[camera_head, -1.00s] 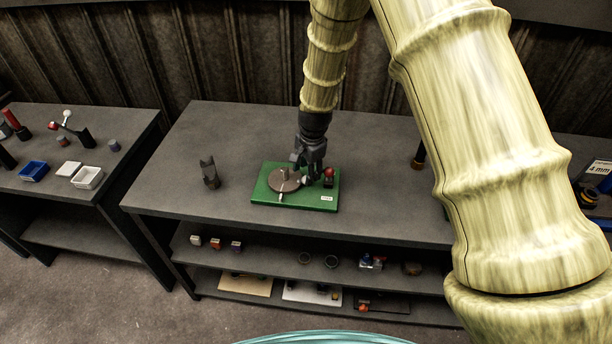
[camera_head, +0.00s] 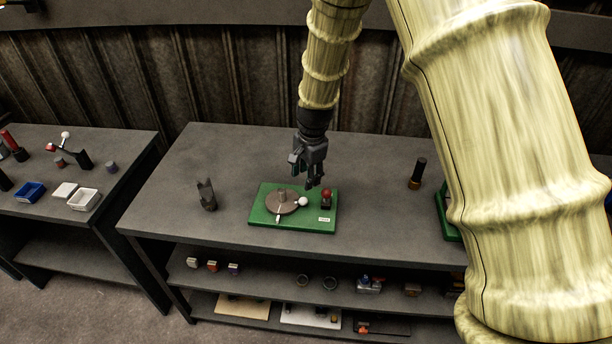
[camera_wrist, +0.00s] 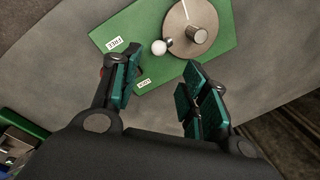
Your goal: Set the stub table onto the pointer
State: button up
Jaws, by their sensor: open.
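The stub table is a round brown disc (camera_head: 276,207) with an upright stub, on a green plate (camera_head: 262,216) on the bench. A white ball on a short arm (camera_head: 303,202) sticks out from the disc's right edge. A small white mark, perhaps the pointer (camera_head: 278,218), shows at the disc's front edge. My gripper (camera_head: 312,184) is open and empty, above the plate's right part and apart from the disc. In the wrist view, its fingers (camera_wrist: 160,92) stand apart; the disc (camera_wrist: 186,42), stub and white ball (camera_wrist: 159,47) lie beyond them.
A red-topped knob (camera_head: 327,195) stands on the plate's right side, close to my gripper. A forked grey piece (camera_head: 206,196) stands left of the plate, a dark cylinder (camera_head: 417,174) to the right. A side table (camera_head: 110,160) holds trays.

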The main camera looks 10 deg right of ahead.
jog(key=c, duration=0.3)
jog(key=shift+s+a+f+n+b, duration=0.15)
jog(key=shift+s+n+b, duration=0.15)
jog(key=shift+n, duration=0.3)
jog(key=c, duration=0.3)
jog(key=shift+s+a+f+n+b, duration=0.15)
jog(key=shift+s+n+b, duration=0.15)
jog(key=shift+n, duration=0.7)
grip_shut()
jog(key=s+a+m+t+h+b, duration=0.15)
jog(key=s+m+b, duration=0.35)
jog(key=m, duration=1)
jog(key=s+a+m+b, duration=0.3)
jog(key=m+b, duration=0.4)
jog(key=m, duration=0.8)
jog(key=x, duration=0.6)
jog(key=d+x, duration=0.1)
jog(key=x, duration=0.2)
jog(key=shift+w+f, duration=0.25)
jog(key=shift+w+d+p, duration=0.15)
jog(key=shift+w+p, duration=0.1)
jog(key=shift+w, duration=0.3)
jog(key=shift+w+d+p, duration=0.15)
jog(key=shift+w+p, duration=0.1)
jog(key=shift+w, duration=0.25)
jog(key=shift+w+d+f, duration=0.15)
jog(key=shift+w, duration=0.25)
jog(key=shift+w+d+f, duration=0.15)
jog(key=shift+w, duration=0.2)
